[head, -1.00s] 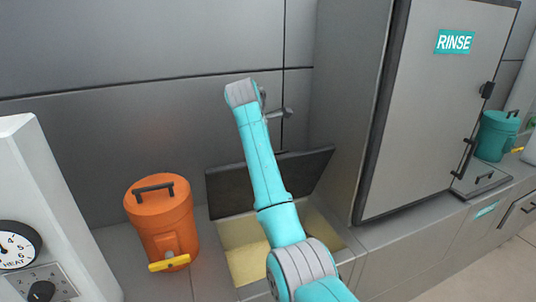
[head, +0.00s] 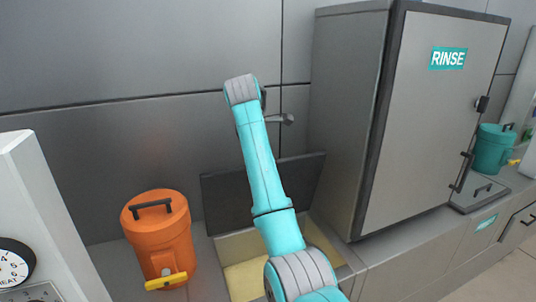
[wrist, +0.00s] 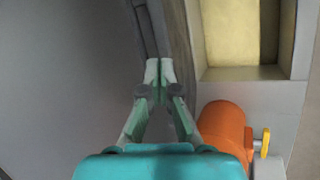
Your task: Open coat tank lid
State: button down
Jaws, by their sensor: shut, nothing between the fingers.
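The coat tank is a sunken bin in the counter with pale yellow inside (head: 243,281); it also shows at the top right of the wrist view (wrist: 233,30). Its dark lid (head: 227,204) stands raised at the back edge, tilted toward the wall, with my arm crossing in front of it. In the wrist view my gripper (wrist: 158,68) is shut and empty, its fingertips close to a dark edge strip beside the tank opening. I cannot tell whether they touch it. In the head view the fingers are hidden or unclear behind my arm.
An orange canister (head: 158,235) with a yellow tap stands left of the tank. A tall grey RINSE cabinet (head: 430,125) stands to the right. A white panel with a dial (head: 40,215) is at far left. A teal canister (head: 493,150) is at far right. A grey wall closes the back.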

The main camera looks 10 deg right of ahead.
jog(key=w+d+r+m+t+y, duration=0.1)
jog(key=w+d+r+m+y, duration=0.3)
jog(key=m, duration=1.1)
jog(key=d+x, duration=0.1)
jog(key=x, duration=0.8)
jog(key=shift+s+d+f, duration=0.1)
jog(key=shift+s, duration=0.9)
jog(key=shift+s+d+f, duration=0.15)
jog(key=shift+s, duration=0.9)
